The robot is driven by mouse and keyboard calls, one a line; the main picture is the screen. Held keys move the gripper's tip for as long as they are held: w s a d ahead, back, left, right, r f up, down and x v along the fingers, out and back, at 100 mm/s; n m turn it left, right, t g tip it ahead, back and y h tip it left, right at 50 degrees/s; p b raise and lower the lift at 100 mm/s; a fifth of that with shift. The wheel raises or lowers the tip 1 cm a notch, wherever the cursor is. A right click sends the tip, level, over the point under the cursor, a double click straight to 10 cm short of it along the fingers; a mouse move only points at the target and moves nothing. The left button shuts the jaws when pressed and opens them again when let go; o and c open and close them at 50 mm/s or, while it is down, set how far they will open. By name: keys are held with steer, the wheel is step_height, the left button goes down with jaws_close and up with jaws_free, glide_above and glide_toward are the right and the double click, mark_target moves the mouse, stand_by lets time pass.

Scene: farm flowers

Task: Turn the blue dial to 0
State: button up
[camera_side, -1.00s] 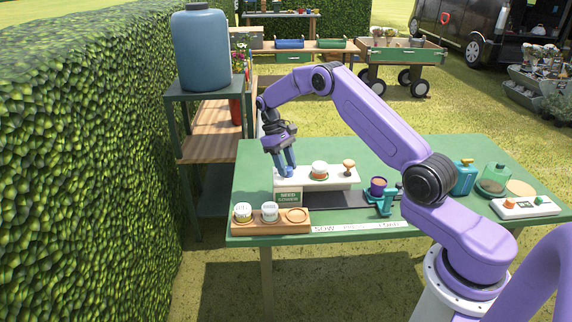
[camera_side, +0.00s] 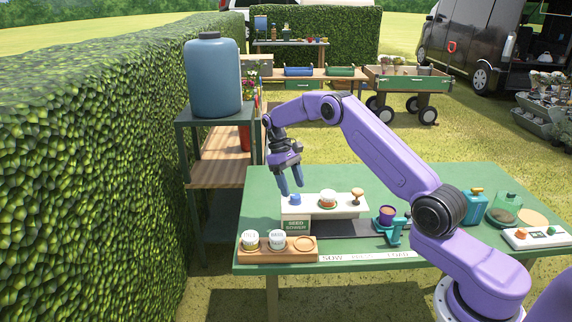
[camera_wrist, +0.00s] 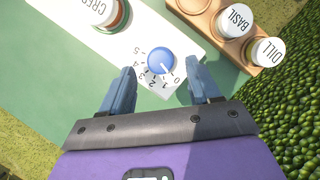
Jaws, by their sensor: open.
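The blue dial (camera_side: 295,200) sits at the left end of the white seeder panel (camera_side: 342,203). In the wrist view the dial (camera_wrist: 160,60) has printed numbers along its lower left side, with 1 to 5 readable. My gripper (camera_side: 291,187) is open and empty just above the dial. In the wrist view the fingers of my gripper (camera_wrist: 162,70) stand on either side of the dial, apart from it.
A wooden holder (camera_side: 277,255) with two white-lidded jars stands in front of the panel. A red-and-white jar (camera_side: 327,198) and a wooden knob (camera_side: 357,194) are right of the dial. The table's back left is clear.

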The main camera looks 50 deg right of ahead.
steer(key=v, duration=0.9)
stand_by(0.4)
